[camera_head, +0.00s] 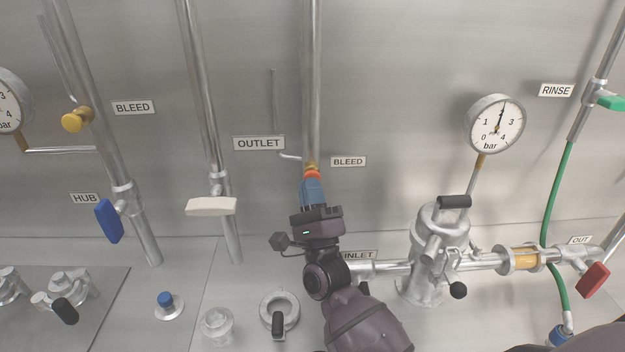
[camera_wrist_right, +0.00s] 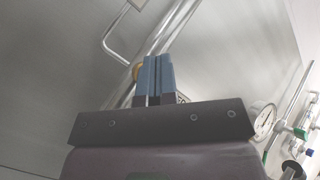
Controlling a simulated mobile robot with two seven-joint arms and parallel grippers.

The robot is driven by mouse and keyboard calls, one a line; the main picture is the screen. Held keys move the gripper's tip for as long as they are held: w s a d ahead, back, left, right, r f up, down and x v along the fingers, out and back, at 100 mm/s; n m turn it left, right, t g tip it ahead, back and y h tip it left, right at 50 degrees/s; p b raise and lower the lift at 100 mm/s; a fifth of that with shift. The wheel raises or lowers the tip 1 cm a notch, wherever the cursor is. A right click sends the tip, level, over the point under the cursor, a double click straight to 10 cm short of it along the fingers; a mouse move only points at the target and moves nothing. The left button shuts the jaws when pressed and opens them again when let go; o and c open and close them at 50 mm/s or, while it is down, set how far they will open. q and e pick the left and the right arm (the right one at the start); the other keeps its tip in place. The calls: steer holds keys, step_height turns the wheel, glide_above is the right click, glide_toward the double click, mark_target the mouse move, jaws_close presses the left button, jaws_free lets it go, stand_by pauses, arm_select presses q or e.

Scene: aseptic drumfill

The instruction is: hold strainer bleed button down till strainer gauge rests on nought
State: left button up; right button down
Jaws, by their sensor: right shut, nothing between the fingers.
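My right gripper (camera_head: 312,178) is shut and empty, its blue fingers pointing up at the orange-and-brass bleed button (camera_head: 312,169) on the upright outlet pipe, beside a BLEED label. The fingertips cover part of the button; I cannot tell whether they press it. In the right wrist view the shut fingers (camera_wrist_right: 154,62) stand in front of a yellow-orange knob (camera_wrist_right: 137,71), mostly hidden. The strainer gauge (camera_head: 495,125) is a round white dial above the steel strainer body (camera_head: 438,243). Its needle points up, near 2 bar. My left gripper is out of view.
Another yellow bleed button (camera_head: 76,120) and a part-cut gauge (camera_head: 8,103) are at the left. A white handle (camera_head: 211,206) and a blue handle (camera_head: 109,221) flank the pipes left of my arm. A red handle (camera_head: 593,279) and green hose (camera_head: 554,200) are at the right.

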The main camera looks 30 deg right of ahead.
steer(key=shift+w+d+r, duration=0.15)
steer(key=shift+d+r, duration=0.05)
steer(key=shift+r, duration=0.25)
stand_by(2.0)
steer(key=shift+s+a+f, duration=0.15)
steer(key=shift+s+f, duration=0.2)
steer(key=shift+f, duration=0.05)
stand_by(3.8)
steer(key=s, duration=0.1)
steer(key=s+a, duration=0.1)
steer(key=s, duration=0.1)
steer(key=s+a, duration=0.1)
steer(key=shift+s+a+f+p, duration=0.1)
steer(key=shift+s+a+p, duration=0.1)
steer(key=shift+p, duration=0.2)
steer(key=shift+s+f, duration=0.1)
stand_by(0.5)
